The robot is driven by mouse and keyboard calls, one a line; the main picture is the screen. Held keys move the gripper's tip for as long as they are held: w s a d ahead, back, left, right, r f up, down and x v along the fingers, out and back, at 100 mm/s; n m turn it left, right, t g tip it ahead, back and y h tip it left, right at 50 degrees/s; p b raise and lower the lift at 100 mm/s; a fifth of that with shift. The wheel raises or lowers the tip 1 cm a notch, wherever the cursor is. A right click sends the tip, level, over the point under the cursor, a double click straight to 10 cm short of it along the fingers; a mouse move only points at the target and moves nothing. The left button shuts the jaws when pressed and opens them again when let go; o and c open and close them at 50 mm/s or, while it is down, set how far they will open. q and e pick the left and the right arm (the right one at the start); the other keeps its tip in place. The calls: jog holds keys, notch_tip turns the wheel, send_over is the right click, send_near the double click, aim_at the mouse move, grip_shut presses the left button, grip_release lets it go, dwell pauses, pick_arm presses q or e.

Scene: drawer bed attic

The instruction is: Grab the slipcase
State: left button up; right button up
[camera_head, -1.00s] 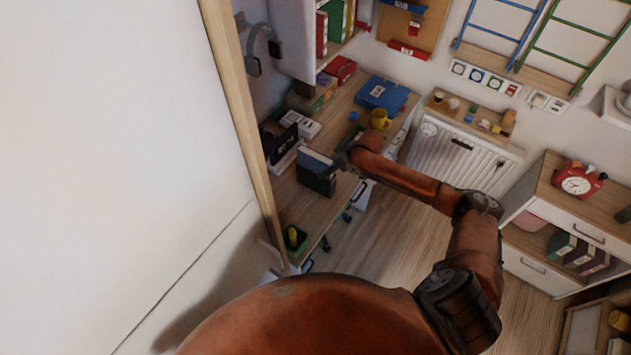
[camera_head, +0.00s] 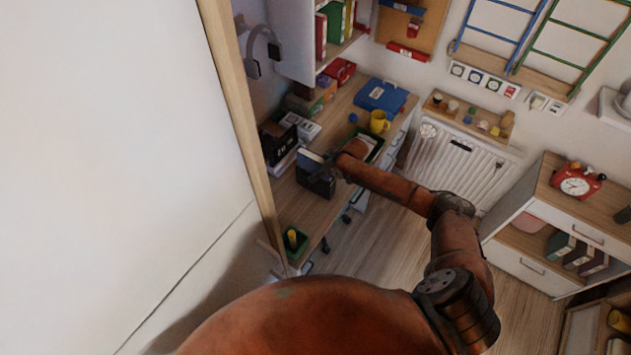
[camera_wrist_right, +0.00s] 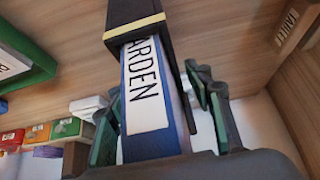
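The black slipcase (camera_head: 317,186) stands on the desk in the head view, near its front edge. A blue book sticks out of its top (camera_head: 311,158). In the right wrist view the slipcase (camera_wrist_right: 133,12) has a gold band at its rim, and the blue book (camera_wrist_right: 150,133) carries a white label with the letters "ARDEN" showing. My right gripper (camera_head: 334,166) is at the slipcase in the head view. In the wrist view its green-padded fingers (camera_wrist_right: 160,110) stand apart on both sides of the blue book, with small gaps showing. My left gripper is out of view.
The desk (camera_head: 297,208) also holds a yellow mug (camera_head: 379,122), a blue case (camera_head: 381,96), a green tray with a yellow item (camera_head: 294,240) and dark boxes behind the slipcase. A wooden post (camera_head: 240,125) and white wall stand at left. Open floor (camera_head: 380,245) lies in front.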

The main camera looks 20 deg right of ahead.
grip_shut()
dwell(0.3)
jog(key=shift+w+r, duration=0.1)
jog(key=shift+r, duration=0.05)
dwell(0.3)
